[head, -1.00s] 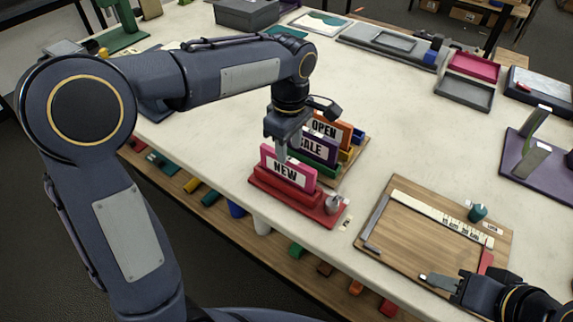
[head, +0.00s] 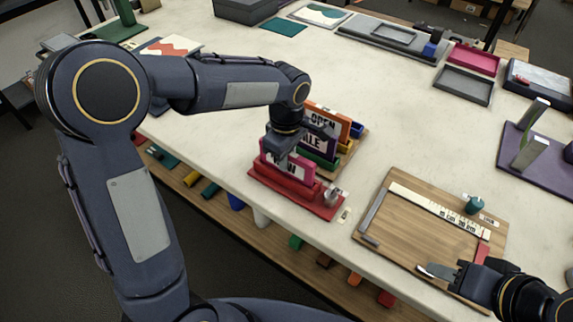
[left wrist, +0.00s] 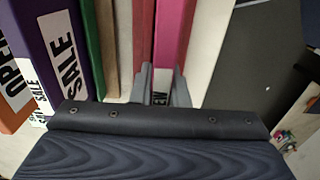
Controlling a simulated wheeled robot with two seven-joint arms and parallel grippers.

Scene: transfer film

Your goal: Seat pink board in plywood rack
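The pink board (head: 287,163), marked NEW, stands upright in a red stand (head: 318,207) near the table's front edge. Behind it is the plywood rack (head: 349,160), holding an orange OPEN board (head: 328,116) and a purple SALE board (head: 318,143). My left gripper (head: 281,158) is down at the top of the pink board. In the left wrist view its fingers (left wrist: 163,88) lie around the pink board's edge (left wrist: 176,30); whether they press on it is unclear. My right gripper (head: 430,271) is over the wooden tray's front right, apart from the boards; its finger gap is not clear.
A wooden tray (head: 397,245) with a ruler strip (head: 437,212) lies right of the stand. A small metal knob (head: 333,195) is at the stand's right end. Grey and pink trays (head: 464,87) sit farther back. The table middle is clear.

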